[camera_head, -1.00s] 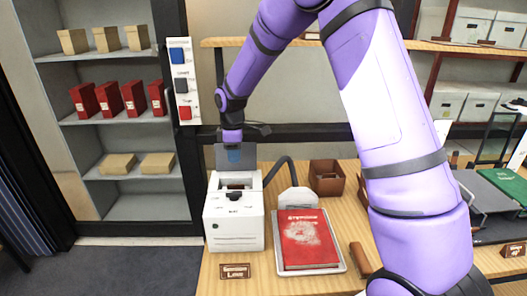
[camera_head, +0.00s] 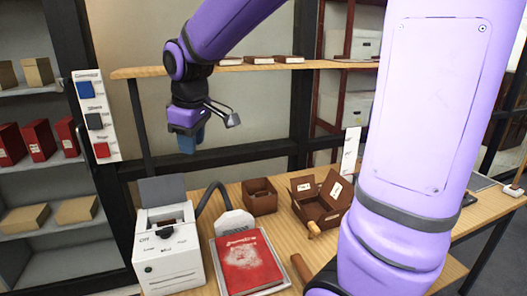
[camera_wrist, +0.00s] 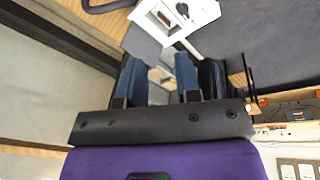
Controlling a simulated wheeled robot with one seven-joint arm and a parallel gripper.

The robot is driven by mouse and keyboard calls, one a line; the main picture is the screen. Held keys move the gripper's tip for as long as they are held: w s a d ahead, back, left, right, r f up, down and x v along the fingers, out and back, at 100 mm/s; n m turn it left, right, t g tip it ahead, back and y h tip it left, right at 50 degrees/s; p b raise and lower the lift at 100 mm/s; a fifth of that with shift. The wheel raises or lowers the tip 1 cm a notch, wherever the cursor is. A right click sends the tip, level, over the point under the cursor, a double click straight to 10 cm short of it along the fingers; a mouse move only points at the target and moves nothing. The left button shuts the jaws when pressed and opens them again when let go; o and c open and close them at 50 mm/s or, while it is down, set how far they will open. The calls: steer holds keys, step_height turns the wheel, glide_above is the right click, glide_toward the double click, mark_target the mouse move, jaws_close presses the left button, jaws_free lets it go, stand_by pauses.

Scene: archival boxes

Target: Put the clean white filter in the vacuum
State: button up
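The vacuum (camera_head: 170,262) is a white box at the front left of the wooden table, with its grey lid (camera_head: 162,190) raised and a dark opening in its top. A dark hose joins it to a white nozzle (camera_head: 235,221). The vacuum also shows at the top of the wrist view (camera_wrist: 182,14). My gripper (camera_head: 188,143) hangs above and behind the vacuum, clear of it. In the wrist view its two blue fingers (camera_wrist: 158,78) are apart, and I see only background between them. I cannot make out a clean white filter for certain in any view.
A red book (camera_head: 248,265) lies on a tray right of the vacuum. Behind are a small brown box (camera_head: 259,197) and an open brown box (camera_head: 322,207). A wooden shelf (camera_head: 240,68) runs behind my gripper. Shelves with boxes stand at the left.

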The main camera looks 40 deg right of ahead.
steer(key=s+d+r+m+t, duration=0.1)
steer(key=s+m, duration=0.2)
steer(key=s, duration=0.7)
steer(key=s+d+r+m+t, duration=0.1)
steer(key=s+r+m, duration=0.1)
steer(key=s, duration=0.9)
steer(key=shift+d+r+m+t, duration=0.2)
steer(key=shift+d+m+t, duration=0.1)
steer(key=shift+m, duration=0.6)
steer(key=shift+o, duration=0.5)
